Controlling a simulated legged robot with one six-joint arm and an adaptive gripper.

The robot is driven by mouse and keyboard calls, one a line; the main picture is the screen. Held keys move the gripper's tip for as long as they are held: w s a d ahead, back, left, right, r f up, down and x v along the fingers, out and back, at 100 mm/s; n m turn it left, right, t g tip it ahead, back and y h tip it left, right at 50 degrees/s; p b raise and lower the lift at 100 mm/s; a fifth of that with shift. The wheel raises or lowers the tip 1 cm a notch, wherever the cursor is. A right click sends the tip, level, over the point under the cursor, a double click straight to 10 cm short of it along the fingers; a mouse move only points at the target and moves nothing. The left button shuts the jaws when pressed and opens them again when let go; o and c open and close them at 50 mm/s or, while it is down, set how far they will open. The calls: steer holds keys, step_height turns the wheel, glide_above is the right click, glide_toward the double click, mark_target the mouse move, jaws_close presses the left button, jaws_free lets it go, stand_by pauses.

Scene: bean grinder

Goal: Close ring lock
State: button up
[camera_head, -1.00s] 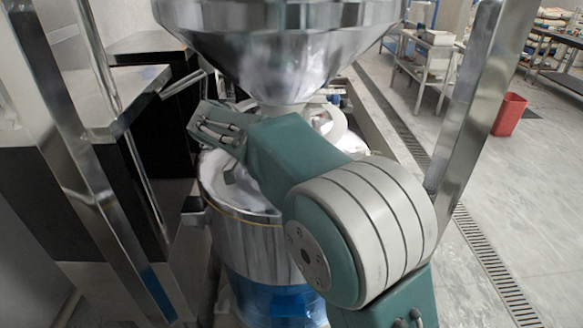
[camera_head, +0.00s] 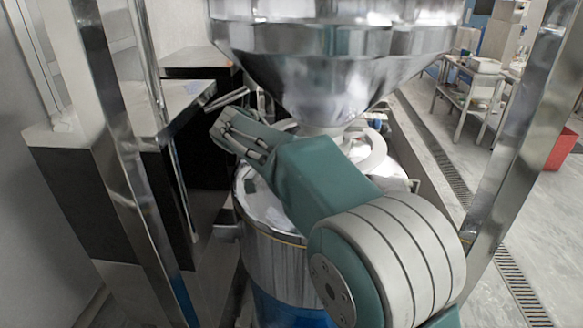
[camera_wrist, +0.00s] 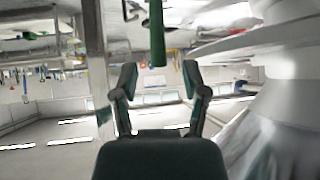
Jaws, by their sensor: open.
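A shiny metal drum (camera_head: 275,262) with a thin gold line near its rim stands below a large metal hopper (camera_head: 335,75) in the head view. My arm crosses in front of the drum and hides much of its top; I cannot make out the ring lock for certain. In the wrist view my gripper (camera_wrist: 158,76) is open with nothing between its two fingers. A green rod-like handle (camera_wrist: 157,35) shows just beyond the fingertips, roughly centred between them; contact is not visible. Whether it belongs to the ring lock is unclear.
Metal posts stand at left (camera_head: 120,190) and right (camera_head: 520,130). Dark cabinets (camera_head: 85,190) with metal tops are close on the left. A red bin (camera_head: 562,150) and a floor drain (camera_head: 515,275) are at right. Pale round machine parts (camera_wrist: 285,50) fill the wrist view's right side.

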steer(key=v, duration=0.8)
steer(key=shift+a, duration=0.2)
steer(key=shift+f, duration=0.1)
